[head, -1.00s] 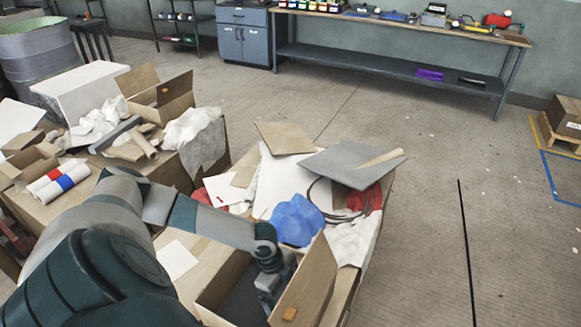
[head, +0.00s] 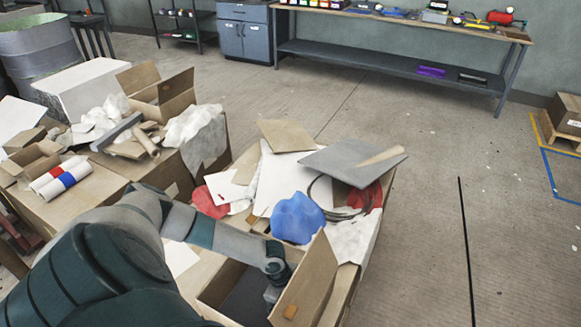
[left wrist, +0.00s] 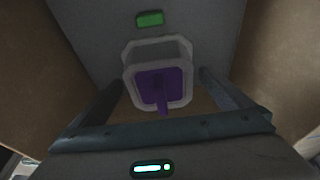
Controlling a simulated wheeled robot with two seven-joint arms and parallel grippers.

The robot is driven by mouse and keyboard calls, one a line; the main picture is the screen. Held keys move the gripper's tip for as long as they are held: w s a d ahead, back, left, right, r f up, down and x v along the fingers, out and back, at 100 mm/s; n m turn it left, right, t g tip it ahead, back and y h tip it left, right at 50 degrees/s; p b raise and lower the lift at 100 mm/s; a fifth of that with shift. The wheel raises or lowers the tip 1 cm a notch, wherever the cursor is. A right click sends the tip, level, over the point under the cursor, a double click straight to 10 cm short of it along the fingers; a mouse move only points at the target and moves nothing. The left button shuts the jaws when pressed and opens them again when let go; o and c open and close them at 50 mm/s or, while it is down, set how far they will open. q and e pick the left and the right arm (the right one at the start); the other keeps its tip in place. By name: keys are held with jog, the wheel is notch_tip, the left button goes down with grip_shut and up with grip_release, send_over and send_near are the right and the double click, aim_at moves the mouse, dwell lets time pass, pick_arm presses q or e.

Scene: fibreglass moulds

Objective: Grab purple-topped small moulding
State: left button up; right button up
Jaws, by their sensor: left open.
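The purple-topped small moulding (left wrist: 158,84) shows in the left wrist view as a pale grey, rounded-square piece with a purple face and a purple tab. It lies inside the open cardboard box (head: 305,285). My left gripper (left wrist: 164,80) is open, with one finger on each side of the moulding and apart from it as far as I can tell. In the head view my left arm reaches down into the box; the box walls and my arm hide the moulding and the fingertips. My right gripper is in neither view.
A small green block (left wrist: 150,18) lies in the box beyond the moulding. Cardboard walls rise close on both sides of my gripper. Behind the box lie a blue crumpled piece (head: 297,218), red pieces, white sheets and a grey board (head: 350,163).

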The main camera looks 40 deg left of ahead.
pick_arm(q)
jog(key=shift+d+f, duration=0.1)
jog(key=shift+f, duration=0.25)
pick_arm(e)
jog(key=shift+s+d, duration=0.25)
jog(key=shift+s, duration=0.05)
pick_arm(q)
jog(key=shift+c, duration=0.3)
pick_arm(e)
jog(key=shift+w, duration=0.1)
pick_arm(q)
jog(key=c, duration=1.2)
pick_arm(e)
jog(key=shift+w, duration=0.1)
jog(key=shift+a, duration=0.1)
